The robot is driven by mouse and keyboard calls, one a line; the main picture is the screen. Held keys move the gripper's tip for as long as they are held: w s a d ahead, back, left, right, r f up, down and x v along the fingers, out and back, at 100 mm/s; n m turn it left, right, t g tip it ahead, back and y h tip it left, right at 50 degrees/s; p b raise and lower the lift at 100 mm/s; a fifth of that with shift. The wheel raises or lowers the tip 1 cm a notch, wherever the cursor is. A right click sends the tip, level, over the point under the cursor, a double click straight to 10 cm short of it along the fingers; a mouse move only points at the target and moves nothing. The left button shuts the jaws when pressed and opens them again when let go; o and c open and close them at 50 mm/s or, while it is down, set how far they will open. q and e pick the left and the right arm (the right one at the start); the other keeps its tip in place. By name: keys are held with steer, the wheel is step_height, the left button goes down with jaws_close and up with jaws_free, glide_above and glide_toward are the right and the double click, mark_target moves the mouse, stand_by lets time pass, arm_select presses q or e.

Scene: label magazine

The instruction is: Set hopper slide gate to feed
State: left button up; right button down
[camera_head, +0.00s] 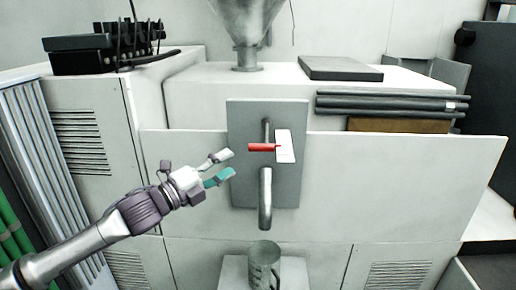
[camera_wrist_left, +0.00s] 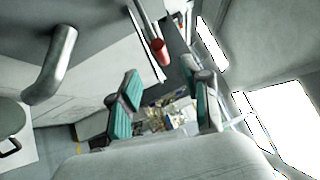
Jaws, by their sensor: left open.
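The slide gate's red handle (camera_head: 262,147) sticks out to the left on a grey plate (camera_head: 240,115), beside a white tag (camera_head: 286,146). Its red end (camera_wrist_left: 159,52) also shows in the left wrist view, beyond the fingertips. My left gripper (camera_head: 231,163) is open and empty, a little left of and below the handle, apart from it. Its two teal-padded fingers (camera_wrist_left: 160,72) show spread in the wrist view. The hopper cone (camera_head: 246,18) stands above the plate. My right gripper is in neither view.
A metal spout (camera_head: 265,195) hangs below the handle, with a clear jug (camera_head: 264,262) under it. Dark rods (camera_head: 390,104) and a black flat box (camera_head: 340,68) lie on the machine top to the right. The panel left of the plate is bare.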

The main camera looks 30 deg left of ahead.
mark_target(251, 149)
arm_select(q)
steer(key=x, duration=0.4)
steer(key=shift+r+p, duration=0.1)
steer(key=shift+p, duration=0.2)
steer(key=p+x, duration=0.1)
steer(key=x, duration=0.3)
steer(key=shift+w+r+p, duration=0.1)
steer(key=shift+w+p, duration=0.25)
steer(key=shift+p, duration=0.05)
steer(key=shift+p+x, duration=0.3)
steer(key=shift+x, duration=0.6)
steer(key=shift+f, duration=0.25)
jaws_close()
